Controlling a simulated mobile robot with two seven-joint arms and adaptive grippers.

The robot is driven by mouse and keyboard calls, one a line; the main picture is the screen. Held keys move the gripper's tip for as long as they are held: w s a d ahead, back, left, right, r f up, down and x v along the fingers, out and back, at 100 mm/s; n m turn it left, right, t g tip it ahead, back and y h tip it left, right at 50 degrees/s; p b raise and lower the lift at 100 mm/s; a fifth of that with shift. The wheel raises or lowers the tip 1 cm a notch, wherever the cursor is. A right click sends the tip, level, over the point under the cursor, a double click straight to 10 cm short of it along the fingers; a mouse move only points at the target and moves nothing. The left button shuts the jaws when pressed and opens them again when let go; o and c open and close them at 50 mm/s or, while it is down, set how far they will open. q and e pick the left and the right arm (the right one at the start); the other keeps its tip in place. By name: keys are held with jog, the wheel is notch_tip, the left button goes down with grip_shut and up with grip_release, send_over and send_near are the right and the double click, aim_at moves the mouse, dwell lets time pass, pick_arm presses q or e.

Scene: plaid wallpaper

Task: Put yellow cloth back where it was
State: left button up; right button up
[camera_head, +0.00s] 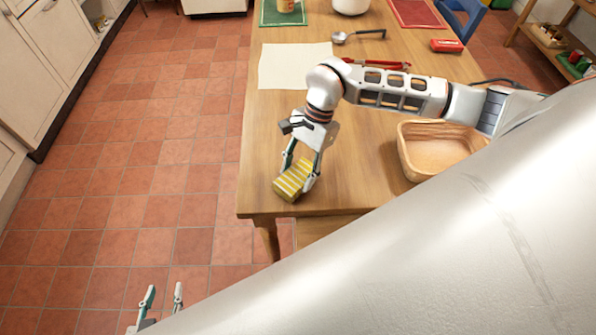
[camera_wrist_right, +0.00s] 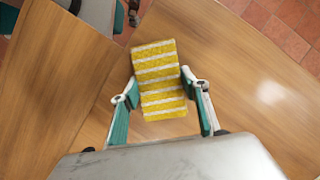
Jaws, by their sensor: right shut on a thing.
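The yellow cloth (camera_head: 291,181) is a thick block with white stripes, at the near left corner of the wooden table (camera_head: 350,195). My right gripper (camera_head: 302,172) points down and is shut on it. In the right wrist view the cloth (camera_wrist_right: 159,80) sits between the two fingers, its striped face towards the camera. I cannot tell whether it touches the tabletop. My left gripper (camera_head: 163,297) is at the bottom left, over the floor, with its fingers apart and nothing between them.
A tan basket (camera_head: 406,165) stands on the table right of the cloth. A white sheet (camera_head: 293,66), a ladle (camera_head: 358,36), a red-handled tool (camera_head: 376,64) and a red box (camera_head: 447,45) lie farther back. My right arm crosses above the table. Tiled floor lies to the left.

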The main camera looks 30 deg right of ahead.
jog(key=shift+f, duration=0.2)
jog(key=o, duration=1.1)
jog(key=shift+c, duration=0.2)
jog(key=shift+r, duration=0.1)
jog(key=v, duration=1.2)
jog(key=shift+b, duration=0.4)
jog(key=shift+r, duration=0.1)
